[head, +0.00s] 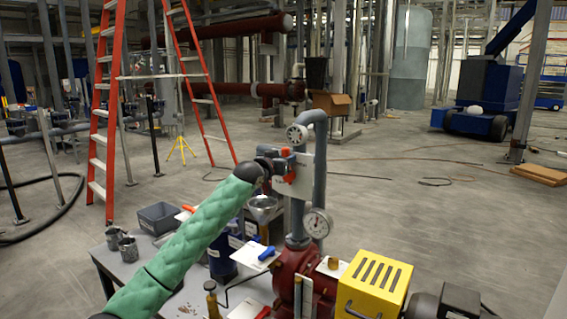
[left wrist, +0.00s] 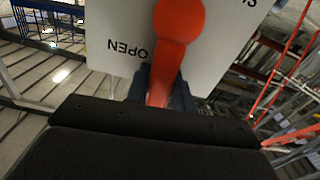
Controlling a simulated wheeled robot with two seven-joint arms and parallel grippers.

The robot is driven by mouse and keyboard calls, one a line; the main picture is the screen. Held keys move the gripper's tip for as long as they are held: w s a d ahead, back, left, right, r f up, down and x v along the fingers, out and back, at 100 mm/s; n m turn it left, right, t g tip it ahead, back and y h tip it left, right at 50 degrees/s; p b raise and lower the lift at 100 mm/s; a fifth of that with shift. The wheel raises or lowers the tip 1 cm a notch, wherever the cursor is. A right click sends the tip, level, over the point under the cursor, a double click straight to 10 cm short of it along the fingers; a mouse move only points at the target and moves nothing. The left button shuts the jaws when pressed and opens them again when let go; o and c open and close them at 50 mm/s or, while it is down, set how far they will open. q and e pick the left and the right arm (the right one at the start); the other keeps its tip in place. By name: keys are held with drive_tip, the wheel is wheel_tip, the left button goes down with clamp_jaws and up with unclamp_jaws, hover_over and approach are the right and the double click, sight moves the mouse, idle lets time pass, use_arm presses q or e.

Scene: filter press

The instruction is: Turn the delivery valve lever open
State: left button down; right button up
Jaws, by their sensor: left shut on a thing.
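The delivery valve lever is red with a round knob end, and it fills the upper middle of the left wrist view (left wrist: 172,50). In the head view the red lever (head: 287,153) shows in front of a white plate (head: 303,178) on the grey delivery pipe (head: 320,165). The plate (left wrist: 115,48) reads OPEN, upside down, with part of another word at the top. My left gripper (head: 280,163) is shut on the lever, its dark fingers on both sides of the shaft below the knob. My right gripper is not in view.
A round gauge (head: 317,223) and the red pump body (head: 290,272) stand below the valve, with a yellow guard (head: 375,285) at right. A bench (head: 125,268) holds cups, a grey bin (head: 160,218) and a blue container (head: 222,258). An orange ladder (head: 103,110) stands behind.

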use_arm(q)
drive_tip(key=shift+s+d+f+m, duration=0.15)
drive_tip(key=shift+d+f+m, duration=0.15)
drive_tip(key=shift+m, duration=0.2)
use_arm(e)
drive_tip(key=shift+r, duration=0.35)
use_arm(q)
drive_tip(key=shift+f, duration=0.1)
drive_tip(key=c, duration=1.4)
unclamp_jaws()
drive_tip(key=shift+o, duration=1)
drive_tip(key=shift+a+r, duration=0.1)
drive_tip(key=shift+r, duration=0.15)
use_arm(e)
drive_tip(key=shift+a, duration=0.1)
use_arm(q)
drive_tip(key=shift+s, duration=0.15)
